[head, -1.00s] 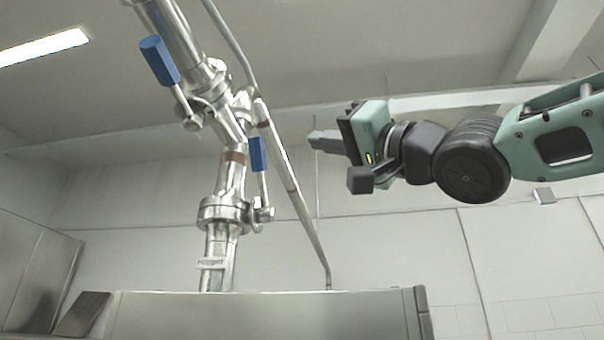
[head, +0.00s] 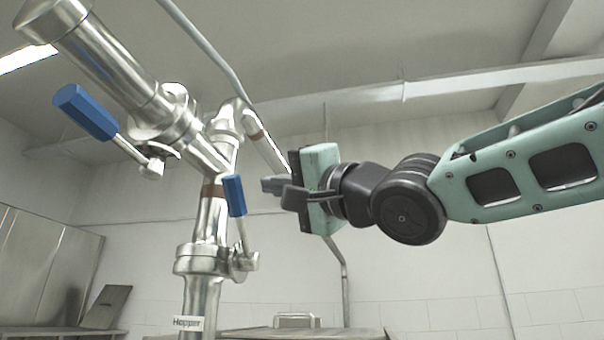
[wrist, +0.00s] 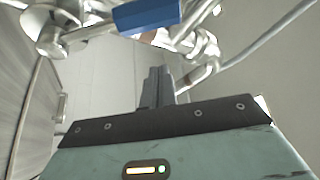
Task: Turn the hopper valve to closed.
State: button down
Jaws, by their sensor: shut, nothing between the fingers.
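A steel pipe with a "Hopper" label (head: 187,322) rises at the left of the head view. Just above the label, a valve (head: 213,258) carries a lever with a blue grip (head: 235,196). The lever points up, roughly along the pipe and tilted slightly left. My gripper (head: 268,186) is to the right of the blue grip, at about its height in the picture, and looks apart from it. Its fingers (wrist: 157,85) are together and empty in the wrist view. A blue grip (wrist: 147,15) shows beyond them at the top; I cannot tell which lever it belongs to.
A second valve lever with a blue grip (head: 85,112) sits higher on the upper-left pipe branch. A thin pipe (head: 205,48) slants down behind my gripper. A metal cabinet (head: 45,265) stands at the left. The space right of the lower lever is otherwise open.

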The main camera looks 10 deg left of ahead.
aim_at(241, 223)
jog(key=shift+s+a+f+b, duration=0.55)
jog(key=shift+s+a+f, duration=0.45)
jog(key=shift+s+a, duration=0.15)
jog(key=shift+f, duration=0.15)
